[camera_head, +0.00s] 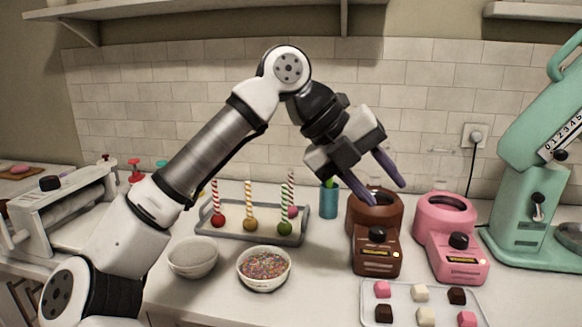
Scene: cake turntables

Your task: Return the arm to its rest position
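My gripper (381,178) is in the air above the brown melting pot (377,262), in front of the tiled wall. Its two purple fingers are spread apart and point down to the right, with nothing between them. My arm rises from the lower left, bends at the top and comes down to the gripper. One fingertip overlaps the rim of the brown pot in the picture; I cannot tell how far above it is.
A grey tray (207,228) holds several cake pops on striped sticks. A white bowl (193,257), a sprinkle bowl (264,268), a teal cup (329,200), a pink pot (460,262), a tray of cubes (398,292) and a mint mixer (520,200) crowd the counter. Shelves (200,8) hang above.

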